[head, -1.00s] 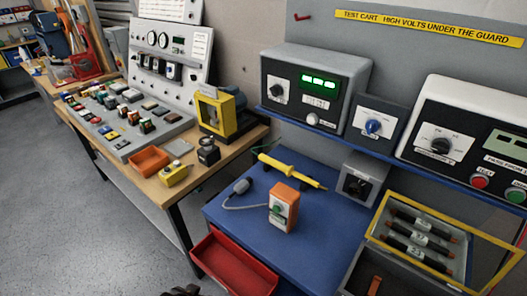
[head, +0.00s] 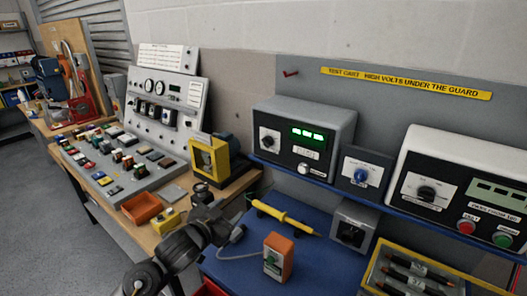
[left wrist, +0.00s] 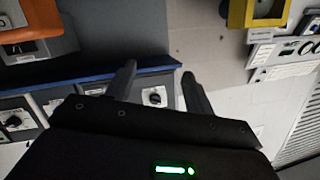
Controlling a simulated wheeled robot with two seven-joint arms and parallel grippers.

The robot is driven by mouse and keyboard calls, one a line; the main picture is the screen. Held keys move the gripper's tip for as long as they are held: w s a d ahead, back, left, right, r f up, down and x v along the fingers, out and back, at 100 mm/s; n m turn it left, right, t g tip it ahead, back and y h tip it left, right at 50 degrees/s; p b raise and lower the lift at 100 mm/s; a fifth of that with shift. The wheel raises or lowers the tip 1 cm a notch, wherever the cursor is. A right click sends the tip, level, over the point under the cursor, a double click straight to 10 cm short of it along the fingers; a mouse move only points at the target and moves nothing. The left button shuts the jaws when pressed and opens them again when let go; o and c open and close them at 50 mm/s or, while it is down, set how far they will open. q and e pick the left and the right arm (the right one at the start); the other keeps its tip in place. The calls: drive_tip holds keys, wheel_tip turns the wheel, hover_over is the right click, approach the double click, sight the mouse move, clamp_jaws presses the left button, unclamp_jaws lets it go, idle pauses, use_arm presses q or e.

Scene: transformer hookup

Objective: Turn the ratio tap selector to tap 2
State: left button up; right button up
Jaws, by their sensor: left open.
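Several dial knobs show in the head view, and their labels are too small to read, so I cannot tell which is the ratio tap selector. A blue knob (head: 361,174) is on the small middle box on the shelf. Black knobs are on the left instrument (head: 269,141) and the right instrument (head: 427,193). A grey box with a dark knob (head: 352,232) stands below. My left gripper (head: 222,213) is over the bench, apart from all knobs. In the left wrist view its two fingers (left wrist: 158,84) are spread and empty, with a dark knob (left wrist: 155,97) showing beyond them. My right gripper is not in view.
A yellow probe (head: 285,217) and an orange box (head: 278,256) are on the blue cart top. A yellow-framed guard (head: 375,270) is at the lower right. A yellow-fronted unit (head: 207,159) and an orange tray (head: 141,208) are on the wooden bench.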

sight(267, 142)
use_arm(q)
drive_tip(key=w+d+r+m+h, duration=0.2)
drive_tip(key=w+r, duration=0.1)
drive_tip(key=r, duration=0.3)
drive_tip(key=w+d+r+m+h, duration=0.1)
drive_tip(key=w+r+m, duration=0.15)
drive_tip(key=r, duration=0.35)
drive_tip(key=r+p+x, duration=0.1)
drive_tip(key=p+x, duration=0.2)
drive_tip(key=x, duration=0.8)
drive_tip(key=shift+d+r+t+h, duration=0.3)
drive_tip(key=shift+r+t+h, duration=0.05)
drive_tip(key=shift+t+h, duration=0.05)
